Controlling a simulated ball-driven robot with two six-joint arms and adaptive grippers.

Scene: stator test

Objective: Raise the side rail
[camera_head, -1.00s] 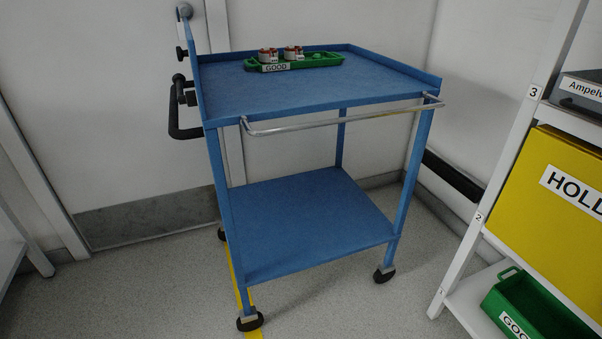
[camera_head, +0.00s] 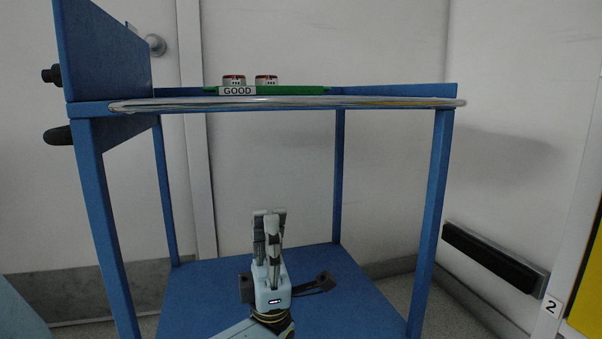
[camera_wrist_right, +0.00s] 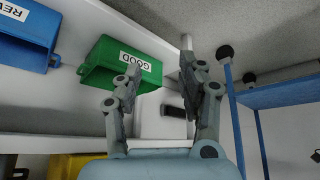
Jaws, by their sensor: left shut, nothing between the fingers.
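The blue cart (camera_head: 97,215) stands in front of me in the head view. A blue panel (camera_head: 105,45) stands upright along its left side, above the top. A chrome rail (camera_head: 390,103) runs along the near edge at about top height; I cannot tell which of these is the side rail. My left gripper (camera_head: 268,213) is shut and empty, pointing up. It appears below the chrome rail in the picture, in front of the lower shelf (camera_head: 185,300), apart from the rail. My right gripper (camera_wrist_right: 164,68) is open and empty in the right wrist view, outside the head view.
A green tray (camera_head: 300,90) labelled GOOD with two small parts stands on the cart top. A black wall bumper (camera_head: 495,262) is at right. The right wrist view shows a green bin (camera_wrist_right: 115,65) and a blue bin (camera_wrist_right: 25,30) on a white rack (camera_wrist_right: 60,115).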

